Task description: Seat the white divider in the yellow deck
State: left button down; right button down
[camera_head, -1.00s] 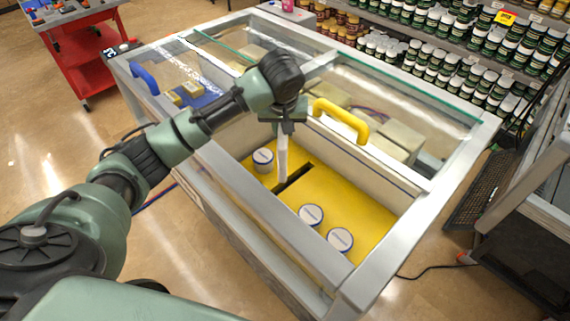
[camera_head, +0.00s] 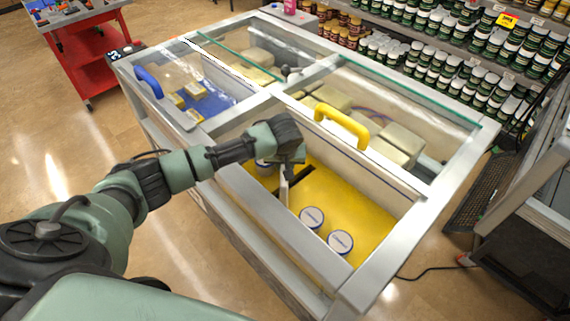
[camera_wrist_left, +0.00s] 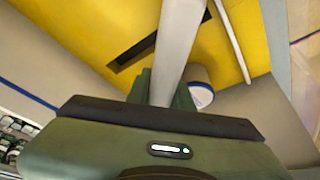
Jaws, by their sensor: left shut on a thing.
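My left gripper (camera_head: 292,160) is shut on the upper part of the white divider (camera_head: 284,189) and holds it upright, low over the yellow deck (camera_head: 345,206). The dark slot (camera_head: 302,174) in the deck shows just right of the divider. In the left wrist view, the divider (camera_wrist_left: 182,38) runs up from the jaws, and the slot (camera_wrist_left: 136,53) lies to its left. The divider's lower edge is not clear, so I cannot tell whether it touches the deck. The right gripper is not in view.
A yellow handle (camera_head: 341,124) sits on the glass lid. The case's grey rim (camera_head: 290,235) surrounds the opening.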

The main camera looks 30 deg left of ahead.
pick_arm(q)
jog(key=shift+f, duration=0.2)
jog(key=c, duration=1.3)
grip_release()
jog(key=shift+o, duration=0.2)
jog(key=shift+r, duration=0.45)
jog(key=b+v, duration=0.1)
jog(key=v, duration=1)
jog(key=shift+s+r, duration=0.25)
jog(key=shift+r, duration=0.1)
